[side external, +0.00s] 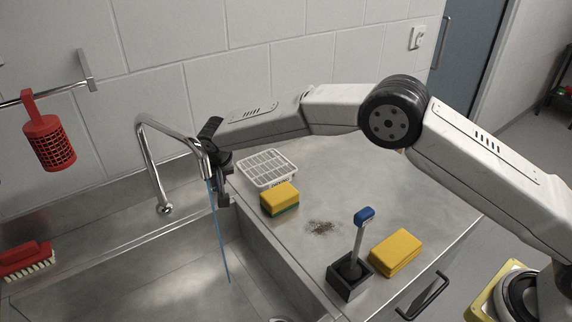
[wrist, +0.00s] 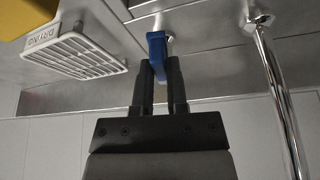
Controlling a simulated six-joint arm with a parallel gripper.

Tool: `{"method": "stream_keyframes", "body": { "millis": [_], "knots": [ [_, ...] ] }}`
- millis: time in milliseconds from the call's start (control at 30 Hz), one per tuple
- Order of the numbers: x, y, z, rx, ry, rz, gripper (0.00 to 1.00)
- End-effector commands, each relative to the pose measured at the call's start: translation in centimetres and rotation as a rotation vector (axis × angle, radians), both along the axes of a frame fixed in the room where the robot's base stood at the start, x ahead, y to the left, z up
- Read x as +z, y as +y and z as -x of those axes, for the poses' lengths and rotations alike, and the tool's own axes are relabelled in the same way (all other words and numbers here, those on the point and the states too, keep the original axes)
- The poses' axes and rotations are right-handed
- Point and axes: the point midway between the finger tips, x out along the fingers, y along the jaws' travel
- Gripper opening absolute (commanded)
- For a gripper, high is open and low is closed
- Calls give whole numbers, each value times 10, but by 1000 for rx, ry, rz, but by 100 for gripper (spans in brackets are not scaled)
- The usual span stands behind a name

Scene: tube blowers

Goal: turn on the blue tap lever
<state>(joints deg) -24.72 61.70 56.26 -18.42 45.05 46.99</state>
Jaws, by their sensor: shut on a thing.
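The chrome tap (side external: 148,165) rises at the back edge of the sink and bends over toward my gripper (side external: 222,190). A thin blue stream, apparently water, (side external: 220,235) runs down from near the spout's end into the sink. In the wrist view, the blue lever (wrist: 157,48) stands between the fingertips of my gripper (wrist: 159,75), which is shut on it. The chrome pipe (wrist: 278,95) shows to the right there, apart from the fingers. In the side view the lever is hidden behind my gripper.
A white drying rack (side external: 268,168) lies close to my gripper, with a yellow-green sponge (side external: 280,198) before it. A red basket (side external: 48,143) hangs on the left rail.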

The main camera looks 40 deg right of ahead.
Motion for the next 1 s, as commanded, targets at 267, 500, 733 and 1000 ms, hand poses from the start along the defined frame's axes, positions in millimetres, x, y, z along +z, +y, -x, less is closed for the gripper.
{"method": "stream_keyframes", "body": {
  "millis": [267, 500, 733, 1000],
  "knots": [
    [1, 0, -1, 2, -3, 0, 53],
    [0, 0, 0, 2, -2, 0, 53],
    [6, 0, 2, 2, -1, 0, 53],
    [29, 2, 11, 3, -3, 0, 53]
  ]
}}
